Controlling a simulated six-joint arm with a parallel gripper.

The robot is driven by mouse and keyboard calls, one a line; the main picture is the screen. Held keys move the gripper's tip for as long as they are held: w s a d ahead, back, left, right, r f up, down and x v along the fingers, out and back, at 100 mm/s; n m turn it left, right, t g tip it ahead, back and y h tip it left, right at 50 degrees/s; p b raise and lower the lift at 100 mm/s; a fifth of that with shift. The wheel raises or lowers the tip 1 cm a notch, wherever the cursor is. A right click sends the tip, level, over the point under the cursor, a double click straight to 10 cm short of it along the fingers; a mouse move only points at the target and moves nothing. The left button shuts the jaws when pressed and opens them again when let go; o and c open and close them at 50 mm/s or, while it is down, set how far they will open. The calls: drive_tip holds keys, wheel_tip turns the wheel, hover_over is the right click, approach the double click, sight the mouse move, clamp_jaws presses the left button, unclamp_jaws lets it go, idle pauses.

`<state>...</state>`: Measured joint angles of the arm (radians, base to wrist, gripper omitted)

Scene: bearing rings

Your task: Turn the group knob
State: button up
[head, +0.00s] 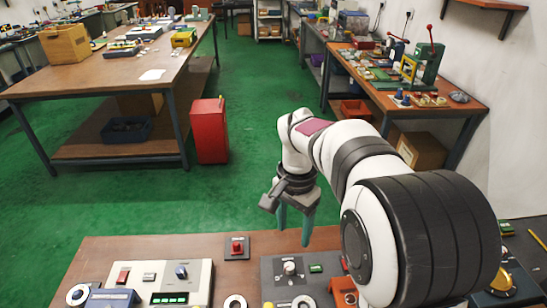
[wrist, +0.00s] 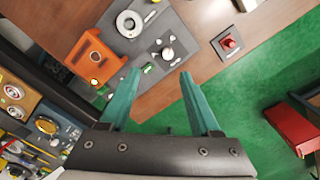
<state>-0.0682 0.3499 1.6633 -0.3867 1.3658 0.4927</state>
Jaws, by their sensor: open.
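A silver-white knob (head: 290,268) stands on a dark grey panel (head: 268,266) on the near bench; it also shows in the wrist view (wrist: 168,53). A second, dark blue knob (head: 181,272) is on a pale control panel to the left. The labels are too small to read, so I cannot tell which is the group knob. My gripper (head: 294,236) is open and empty, fingers pointing down above the bench. In the wrist view its green fingers (wrist: 158,74) are spread, with the silver-white knob beyond the gap between their tips, apart from them.
A red button on a dark plate (head: 237,247) sits left of the dark panel. A small green piece (wrist: 148,68), a pale ring (wrist: 129,23) and an orange housing (wrist: 95,55) lie close to the silver-white knob. The red cabinet (head: 209,130) stands on the floor beyond.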

sight(289, 265)
drive_tip(key=shift+m, duration=0.3)
drive_tip(key=w+f, duration=0.1)
drive_tip(key=f, duration=1)
drive_tip(key=w+f, duration=0.1)
drive_tip(key=f, duration=0.5)
drive_tip(key=shift+w+d+f, duration=0.1)
drive_tip(key=shift+w+f, duration=0.15)
drive_tip(key=shift+w, duration=0.1)
clamp_jaws()
